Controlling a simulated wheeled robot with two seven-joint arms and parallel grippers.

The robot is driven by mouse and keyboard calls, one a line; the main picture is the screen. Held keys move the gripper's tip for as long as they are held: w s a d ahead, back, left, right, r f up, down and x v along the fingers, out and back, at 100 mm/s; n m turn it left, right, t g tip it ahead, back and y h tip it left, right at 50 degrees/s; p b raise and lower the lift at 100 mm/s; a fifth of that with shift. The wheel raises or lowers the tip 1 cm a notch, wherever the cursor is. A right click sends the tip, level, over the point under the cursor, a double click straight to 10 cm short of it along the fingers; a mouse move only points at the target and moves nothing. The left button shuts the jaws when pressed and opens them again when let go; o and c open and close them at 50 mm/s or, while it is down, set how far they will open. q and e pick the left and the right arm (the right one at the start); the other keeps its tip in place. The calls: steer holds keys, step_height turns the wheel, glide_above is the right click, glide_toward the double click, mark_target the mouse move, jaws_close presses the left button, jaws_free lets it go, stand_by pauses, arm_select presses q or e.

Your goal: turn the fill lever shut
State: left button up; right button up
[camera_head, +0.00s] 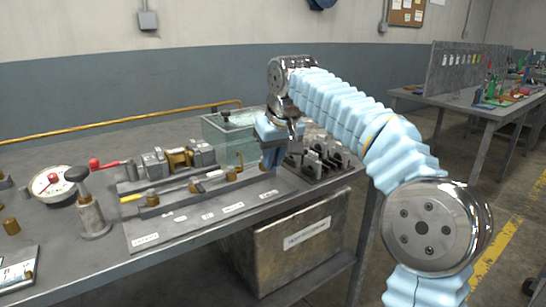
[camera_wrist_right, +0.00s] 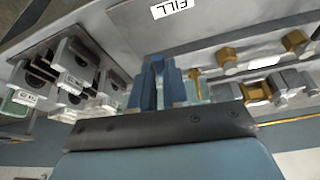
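The fill lever cannot be picked out; the area by its label is partly covered by my right gripper. A white label reading FILL (camera_wrist_right: 172,8) shows upside down at the top of the right wrist view. My right gripper (camera_head: 273,165) points down over the right end of the labelled plate (camera_head: 180,225) on the bench. In the right wrist view its blue fingers (camera_wrist_right: 160,82) are close together. Whether they are shut on something is unclear. Brass fittings (camera_wrist_right: 258,92) show right of the fingers. My left gripper is not in view.
A glass tank (camera_head: 222,135) stands behind the plate. Dark clamp-like blocks (camera_head: 318,160) stand at its right. A dial (camera_head: 53,184), a red-knobbed lever (camera_head: 95,164) and a black-knobbed post (camera_head: 90,208) are at the left. A labelled metal bin (camera_head: 290,255) is under the bench.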

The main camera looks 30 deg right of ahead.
jaws_close()
steer(key=m, duration=0.1)
steer(key=a+m+h, duration=0.1)
steer(key=m, duration=0.1)
steer(key=shift+w+a+m, duration=0.2)
steer(key=shift+a+m, duration=0.1)
steer(key=m, duration=0.1)
steer(key=w+a+m+g+h, duration=0.1)
steer(key=m, duration=0.1)
steer(key=shift+a+m+h, duration=0.2)
steer(key=shift+m+h, duration=0.1)
steer(key=m, duration=0.1)
steer(key=w+a+m+g+h, duration=0.1)
steer(key=m, duration=0.1)
steer(key=shift+m, duration=0.3)
steer(key=shift+w+a+m+g, duration=0.15)
steer(key=shift+w+m+g, duration=0.25)
steer(key=shift+m, duration=0.6)
steer(key=shift+w+a+m+g, duration=0.15)
steer(key=shift+w+m+g, duration=0.25)
steer(key=shift+m, duration=0.6)
steer(key=shift+h, duration=0.3)
steer(key=o, duration=0.7)
jaws_free()
